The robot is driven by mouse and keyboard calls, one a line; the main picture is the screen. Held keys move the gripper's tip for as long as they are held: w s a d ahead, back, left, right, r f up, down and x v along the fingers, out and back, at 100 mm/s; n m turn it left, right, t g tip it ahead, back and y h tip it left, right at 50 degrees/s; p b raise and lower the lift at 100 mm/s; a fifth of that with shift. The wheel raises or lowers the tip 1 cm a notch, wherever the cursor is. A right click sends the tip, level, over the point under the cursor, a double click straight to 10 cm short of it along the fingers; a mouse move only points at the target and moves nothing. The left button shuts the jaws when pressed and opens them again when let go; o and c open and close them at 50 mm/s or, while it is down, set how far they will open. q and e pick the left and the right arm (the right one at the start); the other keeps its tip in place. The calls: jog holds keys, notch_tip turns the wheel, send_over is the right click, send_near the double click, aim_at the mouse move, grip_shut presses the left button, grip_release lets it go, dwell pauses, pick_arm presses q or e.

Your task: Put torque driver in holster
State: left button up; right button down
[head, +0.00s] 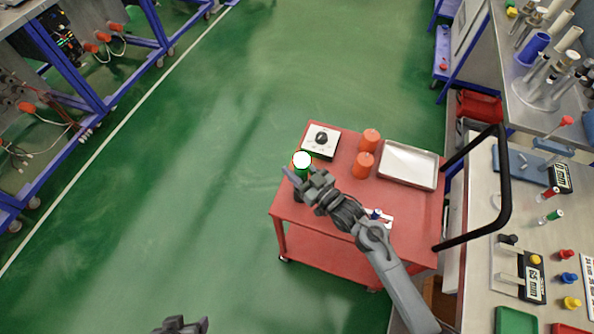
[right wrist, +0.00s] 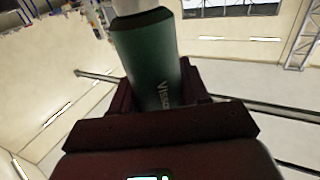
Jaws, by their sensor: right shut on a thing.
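The torque driver (head: 302,172) appears to be the green cylinder with a white round end, above the left corner of the red cart. In the right wrist view its green body (right wrist: 150,62) carries pale lettering and has a light grey end at the top. My right gripper (head: 306,178) is shut on it; the dark fingers (right wrist: 160,100) sit on both sides of the body. My left gripper (head: 180,326) shows only partly at the bottom edge, far from the cart, and its opening is unclear. I cannot make out the holster with certainty.
The red cart (head: 300,217) carries a white box with a black knob (head: 321,139), two orange cylinders (head: 366,152) and a metal tray (head: 409,165). A black handle (head: 505,190) rises at its right. A crowded workbench (head: 480,215) stands at the right. Green floor is clear at left.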

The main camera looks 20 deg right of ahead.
jog(key=shift+f, duration=0.7)
jog(key=c, duration=0.6)
grip_release()
jog(key=shift+f, duration=0.1)
jog(key=shift+o, duration=0.2)
